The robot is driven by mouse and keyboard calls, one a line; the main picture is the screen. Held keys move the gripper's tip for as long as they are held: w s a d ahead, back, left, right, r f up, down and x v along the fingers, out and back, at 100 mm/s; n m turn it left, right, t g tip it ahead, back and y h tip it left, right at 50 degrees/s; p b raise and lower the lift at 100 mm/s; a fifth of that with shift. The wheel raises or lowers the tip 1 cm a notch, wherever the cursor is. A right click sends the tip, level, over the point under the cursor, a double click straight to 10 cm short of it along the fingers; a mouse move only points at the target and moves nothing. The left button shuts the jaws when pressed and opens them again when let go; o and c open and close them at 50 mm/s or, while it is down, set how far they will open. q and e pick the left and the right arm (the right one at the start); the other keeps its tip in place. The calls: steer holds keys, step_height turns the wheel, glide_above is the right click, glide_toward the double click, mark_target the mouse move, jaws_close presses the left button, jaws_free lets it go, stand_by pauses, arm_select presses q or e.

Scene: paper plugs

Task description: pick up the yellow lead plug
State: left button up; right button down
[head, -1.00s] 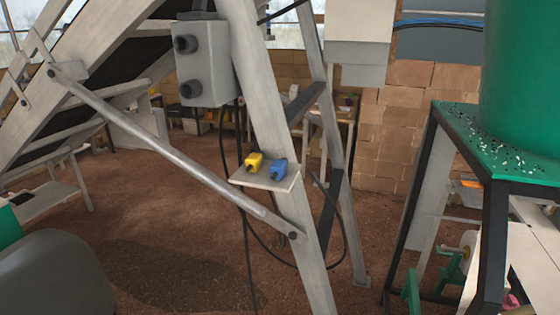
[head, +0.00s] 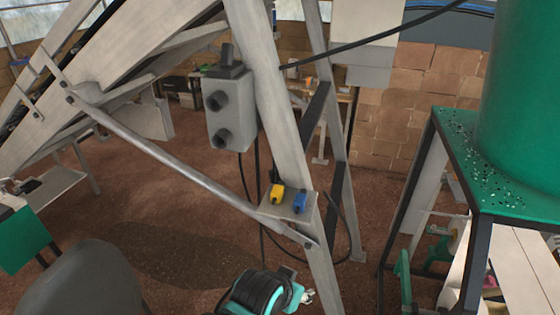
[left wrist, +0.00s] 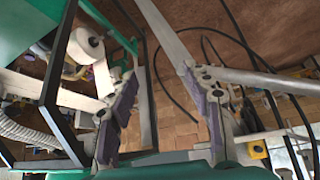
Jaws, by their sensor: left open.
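The yellow plug (head: 277,193) stands on a small grey shelf (head: 272,210) fixed to the slanted metal leg, in the head view. A blue plug (head: 300,202) stands just right of it. My left arm's teal and black wrist part shows at the bottom of the head view, below the shelf; its fingers are not clear there. In the left wrist view my left gripper (left wrist: 162,112) has its two purple-padded fingers wide apart, with nothing between them. A small yellow thing (left wrist: 258,150) shows there at lower right; I cannot tell if it is the plug. My right gripper is not in view.
A slanted grey strut (head: 180,155) meets the leg just below the shelf. A grey socket box (head: 230,112) hangs above it, with black cables (head: 243,185) trailing down. A green-topped stand (head: 490,165) is at the right. Open brown floor lies left.

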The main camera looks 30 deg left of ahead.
arm_select(q)
step_height(320, 180, up, 13)
steer(key=w+a+p, duration=0.2)
steer(key=w+p, duration=0.1)
steer(key=p, duration=0.5)
steer(key=n+g+y, duration=0.1)
steer(key=n+g, duration=0.2)
glide_toward(278, 188)
steer(key=f, duration=0.1)
steer(key=a+f, duration=0.1)
steer(key=f, duration=0.1)
steer(key=shift+a+p, duration=0.1)
steer(key=shift+p, duration=0.25)
steer(key=x, duration=0.5)
steer(key=w+p+x, duration=0.1)
steer(key=x, duration=0.1)
steer(key=shift+w+d, duration=0.15)
steer(key=shift+d, duration=0.2)
steer(key=c, duration=0.4)
jaws_close()
